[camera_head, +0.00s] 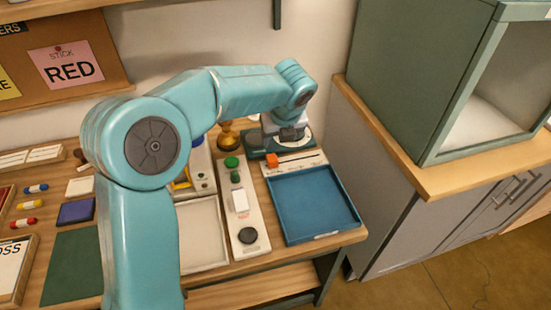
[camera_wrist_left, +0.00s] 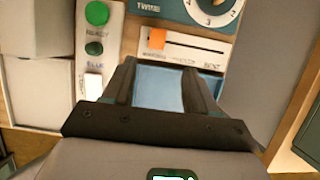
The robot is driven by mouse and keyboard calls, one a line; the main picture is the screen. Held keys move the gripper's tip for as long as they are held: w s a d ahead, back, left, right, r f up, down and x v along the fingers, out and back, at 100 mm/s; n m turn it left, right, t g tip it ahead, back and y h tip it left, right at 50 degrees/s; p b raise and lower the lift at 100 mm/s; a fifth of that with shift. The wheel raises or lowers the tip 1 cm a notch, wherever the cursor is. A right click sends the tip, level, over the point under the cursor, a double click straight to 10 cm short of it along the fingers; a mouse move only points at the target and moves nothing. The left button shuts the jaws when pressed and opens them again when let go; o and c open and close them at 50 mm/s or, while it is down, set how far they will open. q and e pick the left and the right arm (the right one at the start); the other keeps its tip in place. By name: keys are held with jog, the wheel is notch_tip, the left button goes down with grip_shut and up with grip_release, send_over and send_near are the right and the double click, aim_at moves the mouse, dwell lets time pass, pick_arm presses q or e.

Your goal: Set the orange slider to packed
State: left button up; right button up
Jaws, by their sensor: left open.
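The orange slider (camera_head: 271,160) is a small orange block at the left end of a dark slot in a pale panel (camera_head: 300,164), behind the blue tray. In the left wrist view the orange slider (camera_wrist_left: 157,39) also sits at the slot's left end. Small labels below the slot are too blurred to read. My left gripper (camera_head: 291,137) is above the back of the table, close to the panel. In the left wrist view my left gripper (camera_wrist_left: 157,76) is open, with nothing between its fingers; the slider lies just beyond the fingertips. My right gripper is not in view.
A blue tray (camera_head: 312,204) lies in front of the panel, empty. A button strip (camera_head: 245,215) with green and black knobs stands left of it. A dial unit (camera_wrist_left: 212,12) is behind the slot. A green cabinet (camera_head: 410,80) stands to the right.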

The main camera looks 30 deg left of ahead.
aim_at(272, 159)
pick_arm(q)
jog(key=x, duration=0.7)
jog(key=s+x, duration=0.1)
jog(key=x, duration=0.3)
jog(key=shift+w+f+b, duration=0.1)
jog(key=shift+f+b, duration=0.15)
jog(key=shift+b, duration=0.15)
jog(key=shift+w+a+f, duration=0.25)
jog(key=shift+w+f, duration=0.15)
jog(key=shift+f, duration=0.25)
jog(key=shift+s+r, duration=0.2)
jog(key=shift+c, duration=0.3)
jog(key=shift+w+d, duration=0.1)
grip_shut()
